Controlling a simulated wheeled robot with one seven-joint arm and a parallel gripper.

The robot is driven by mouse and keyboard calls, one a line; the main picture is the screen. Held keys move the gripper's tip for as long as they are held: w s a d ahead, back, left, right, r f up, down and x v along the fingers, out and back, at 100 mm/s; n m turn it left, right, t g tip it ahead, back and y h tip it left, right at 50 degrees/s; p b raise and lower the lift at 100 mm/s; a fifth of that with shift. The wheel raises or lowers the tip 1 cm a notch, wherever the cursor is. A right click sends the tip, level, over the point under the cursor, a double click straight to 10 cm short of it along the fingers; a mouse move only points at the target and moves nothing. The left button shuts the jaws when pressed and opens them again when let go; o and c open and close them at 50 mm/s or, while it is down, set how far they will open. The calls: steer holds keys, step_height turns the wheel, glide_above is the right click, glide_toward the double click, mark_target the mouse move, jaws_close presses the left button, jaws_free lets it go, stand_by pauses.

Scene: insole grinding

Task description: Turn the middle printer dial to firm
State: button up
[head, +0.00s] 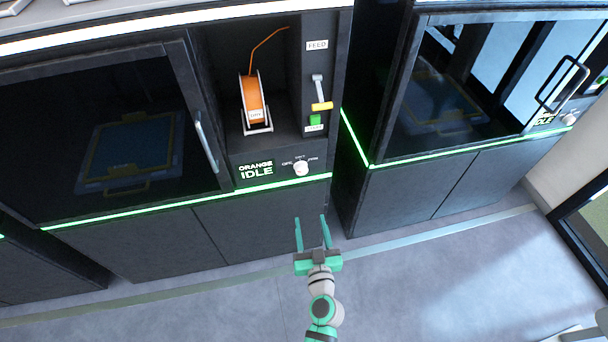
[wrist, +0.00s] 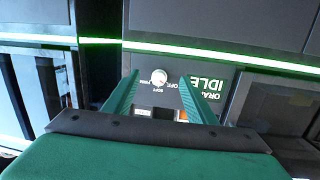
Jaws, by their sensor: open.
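The printer dial (head: 301,168) is a small white knob on the dark front panel, right of the green "ORANGE IDLE" display (head: 256,170). Small labels are printed around it, too small to read surely in the head view. In the wrist view the dial (wrist: 159,76) shows between and beyond my fingertips, with the display (wrist: 208,88) to its right. My gripper (head: 312,218) is open and empty, below and in front of the dial, apart from it. Its two green fingers also show in the wrist view (wrist: 158,80).
An orange spool (head: 252,98) sits in the bay above the dial. A yellow-tipped FEED lever (head: 321,105) and a green button (head: 315,121) are at its right. The left printer door has a handle (head: 206,140). Another printer (head: 470,90) stands at right. The floor in front is clear.

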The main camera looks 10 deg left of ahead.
steer(key=n+y, duration=0.2)
glide_toward(302, 172)
steer(key=shift+t, duration=0.4)
steer(key=x, duration=0.8)
steer(key=shift+w+d+f, duration=0.15)
steer(key=shift+w+f, duration=0.05)
steer(key=shift+f, duration=0.2)
steer(key=shift+w+a, duration=0.15)
steer(key=shift+a, duration=0.35)
steer(key=shift+c, duration=0.2)
steer(key=shift+d, duration=0.15)
steer(key=c, duration=1)
